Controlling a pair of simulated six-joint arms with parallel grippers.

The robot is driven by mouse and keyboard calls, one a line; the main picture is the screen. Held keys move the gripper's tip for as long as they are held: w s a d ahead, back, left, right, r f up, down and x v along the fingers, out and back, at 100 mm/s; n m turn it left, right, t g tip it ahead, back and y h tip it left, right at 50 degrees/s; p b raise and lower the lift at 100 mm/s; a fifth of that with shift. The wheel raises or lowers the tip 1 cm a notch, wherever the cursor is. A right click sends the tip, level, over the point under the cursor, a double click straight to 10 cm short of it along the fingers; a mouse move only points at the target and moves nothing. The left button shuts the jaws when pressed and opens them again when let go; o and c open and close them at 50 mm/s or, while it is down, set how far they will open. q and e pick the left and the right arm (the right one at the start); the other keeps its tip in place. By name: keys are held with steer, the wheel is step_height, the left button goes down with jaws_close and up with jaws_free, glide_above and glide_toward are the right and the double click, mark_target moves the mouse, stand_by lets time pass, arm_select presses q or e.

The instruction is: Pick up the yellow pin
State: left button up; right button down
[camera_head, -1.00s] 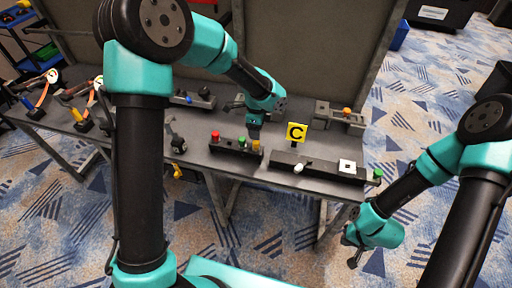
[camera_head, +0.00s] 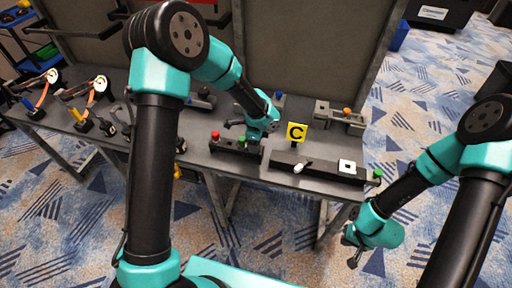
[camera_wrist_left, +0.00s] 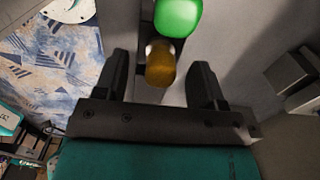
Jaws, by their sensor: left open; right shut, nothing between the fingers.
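The yellow pin (camera_wrist_left: 160,65) shows in the left wrist view, between the two spread fingers of my left gripper (camera_wrist_left: 159,78). The gripper is open, and I cannot tell whether a finger touches the pin. In the head view my left gripper (camera_head: 254,136) is low over the right end of a dark pin block (camera_head: 228,150) and hides the yellow pin. A green pin (camera_wrist_left: 178,17) stands beside the yellow one; it also shows in the head view (camera_head: 242,140). A red pin (camera_head: 215,135) is at the block's left end. My right gripper (camera_head: 353,250) is shut and empty, off the table.
A yellow sign with a C (camera_head: 296,132) stands just right of my left gripper. A long dark block (camera_head: 325,172) with a white knob and white square lies right of the pin block. Gauges (camera_head: 92,88) are at the left. The table's front edge is close.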

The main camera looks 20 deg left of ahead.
arm_select(q)
step_height(320, 180, down, 2)
steer(key=shift+f, duration=0.1)
stand_by(0.4)
steer(key=c, duration=1)
